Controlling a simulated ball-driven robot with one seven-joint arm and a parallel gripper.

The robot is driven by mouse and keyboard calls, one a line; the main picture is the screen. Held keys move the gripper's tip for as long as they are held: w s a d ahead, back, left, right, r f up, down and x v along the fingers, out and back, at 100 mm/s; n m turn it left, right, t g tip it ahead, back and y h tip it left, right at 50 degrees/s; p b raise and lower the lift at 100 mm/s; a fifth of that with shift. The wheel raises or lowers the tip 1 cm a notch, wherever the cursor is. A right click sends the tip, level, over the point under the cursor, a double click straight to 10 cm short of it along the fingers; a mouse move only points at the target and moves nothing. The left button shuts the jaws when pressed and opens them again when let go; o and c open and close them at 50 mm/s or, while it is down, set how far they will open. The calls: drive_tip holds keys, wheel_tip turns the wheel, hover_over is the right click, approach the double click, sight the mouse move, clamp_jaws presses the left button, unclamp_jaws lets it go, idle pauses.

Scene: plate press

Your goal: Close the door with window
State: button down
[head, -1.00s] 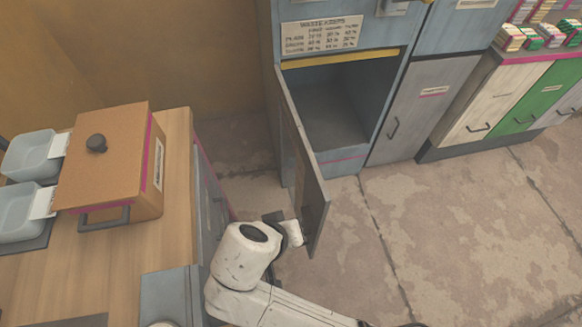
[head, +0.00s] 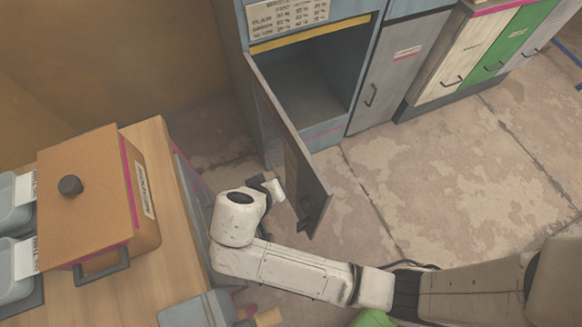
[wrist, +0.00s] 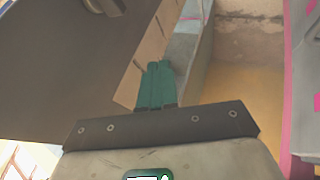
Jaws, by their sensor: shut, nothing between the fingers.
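The door with the window (head: 312,190) stands wide open, hinged at the left side of the blue-grey cabinet's opening and swung out over the floor. A tan pane shows in its outer face. In the wrist view the door (wrist: 60,60) is a large dark panel at upper left, with a handle at the top edge. My gripper (head: 272,187) is at the left of the door, on its outer side. In the wrist view its teal fingers (wrist: 157,70) are together and empty, in front of the tan pane. I cannot tell whether they touch it.
The cabinet's opening (head: 305,85) looks empty. A wooden counter (head: 105,265) with a lidded box (head: 95,205) stands close on the left. A grey closed door (head: 390,85) is right of the opening. The floor (head: 430,185) right of the door is clear.

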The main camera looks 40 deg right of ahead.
sight(297, 174)
drive_tip(key=shift+s+d+f+p, duration=0.15)
drive_tip(key=shift+d+f, duration=0.2)
drive_tip(key=shift+d, duration=0.55)
drive_tip(key=shift+d+f+p, duration=0.15)
drive_tip(key=shift+d+f, duration=0.25)
drive_tip(key=shift+d, duration=0.5)
drive_tip(key=shift+s+d+f+p, duration=0.15)
drive_tip(key=shift+d+f, duration=0.2)
drive_tip(key=shift+d, duration=0.55)
